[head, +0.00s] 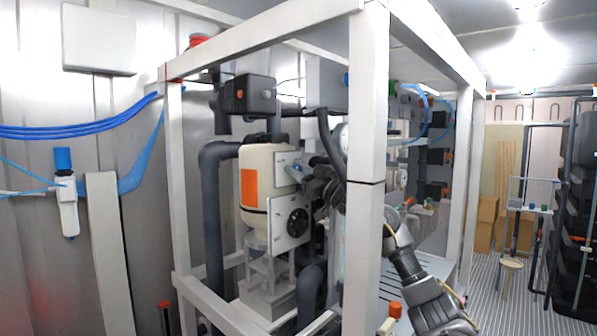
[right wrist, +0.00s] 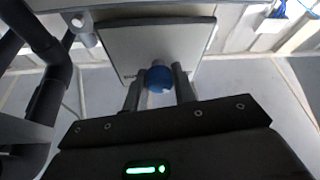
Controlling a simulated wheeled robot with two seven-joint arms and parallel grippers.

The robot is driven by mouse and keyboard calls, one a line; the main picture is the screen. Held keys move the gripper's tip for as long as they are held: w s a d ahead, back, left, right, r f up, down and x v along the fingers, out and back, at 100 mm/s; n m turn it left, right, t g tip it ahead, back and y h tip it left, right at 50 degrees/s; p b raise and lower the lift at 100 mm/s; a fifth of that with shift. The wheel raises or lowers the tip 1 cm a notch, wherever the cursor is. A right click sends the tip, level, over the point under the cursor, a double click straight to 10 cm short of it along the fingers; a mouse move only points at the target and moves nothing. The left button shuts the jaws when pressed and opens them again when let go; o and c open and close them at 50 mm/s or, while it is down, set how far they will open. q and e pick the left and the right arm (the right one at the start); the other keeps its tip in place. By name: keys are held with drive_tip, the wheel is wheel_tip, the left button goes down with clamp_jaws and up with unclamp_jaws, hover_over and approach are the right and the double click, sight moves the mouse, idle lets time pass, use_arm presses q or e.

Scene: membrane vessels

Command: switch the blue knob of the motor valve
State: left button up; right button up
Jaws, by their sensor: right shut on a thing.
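The blue knob (right wrist: 159,78) shows in the right wrist view in front of a flat light-grey plate (right wrist: 150,45). My right gripper (right wrist: 160,88) has one finger on each side of the knob and is shut on it. In the head view my right gripper (head: 308,170) reaches from the right, past the frame post, to a grey plate (head: 287,162) on the cream vessel's front. The knob is mostly hidden there by the fingers. My left gripper is in neither view.
A white frame post (head: 367,130) stands close to my right arm. The cream vessel (head: 254,165), a black round handle (head: 297,222) and dark pipes (head: 212,215) crowd the space around the gripper. An open aisle (head: 490,290) lies at the right.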

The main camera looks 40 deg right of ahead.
drive_tip(key=o, duration=1)
drive_tip(key=b+v, duration=0.8)
drive_tip(key=v, duration=0.2)
drive_tip(key=shift+s+f, duration=0.15)
drive_tip(key=shift+s, duration=0.15)
drive_tip(key=shift+d, duration=0.1)
